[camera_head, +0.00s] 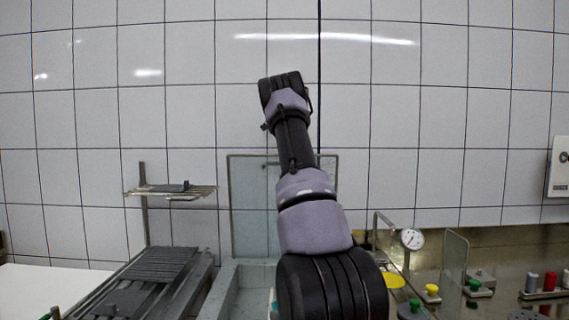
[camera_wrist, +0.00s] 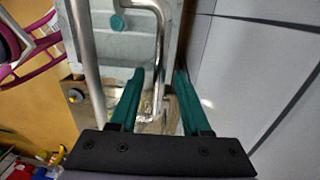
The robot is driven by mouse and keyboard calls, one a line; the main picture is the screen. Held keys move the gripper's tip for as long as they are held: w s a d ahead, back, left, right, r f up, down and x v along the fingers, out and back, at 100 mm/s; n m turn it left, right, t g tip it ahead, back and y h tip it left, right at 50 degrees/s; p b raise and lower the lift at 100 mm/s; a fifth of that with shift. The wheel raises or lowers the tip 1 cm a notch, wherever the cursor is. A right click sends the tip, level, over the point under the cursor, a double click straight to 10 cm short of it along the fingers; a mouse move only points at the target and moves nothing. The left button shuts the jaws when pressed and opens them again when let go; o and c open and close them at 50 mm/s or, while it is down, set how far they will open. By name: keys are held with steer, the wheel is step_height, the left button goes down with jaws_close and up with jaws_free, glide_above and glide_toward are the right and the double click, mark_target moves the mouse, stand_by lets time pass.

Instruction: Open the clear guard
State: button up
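A clear, grey-tinted panel with a thin frame, which looks like the guard (camera_head: 253,205), stands upright behind my arm against the tiled wall, above a grey basin. My arm covers part of it. My gripper (camera_wrist: 159,74) shows in the wrist view with two teal fingers apart. A bent steel bar like a handle (camera_wrist: 159,45) runs between the fingers. I cannot tell whether either finger touches it. In the head view my gripper is hidden behind the raised end of my arm.
A smaller clear panel (camera_head: 455,262) stands at the right near a dial gauge (camera_head: 412,239) and several coloured knobs. A wire shelf (camera_head: 171,191) and a dark slatted rack (camera_head: 158,264) are at the left.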

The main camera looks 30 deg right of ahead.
steer(key=shift+r, duration=0.1)
step_height(320, 180, up, 8)
steer(key=shift+w+d+f, duration=0.15)
steer(key=shift+w+f, duration=0.1)
steer(key=shift+w, duration=0.05)
stand_by(0.3)
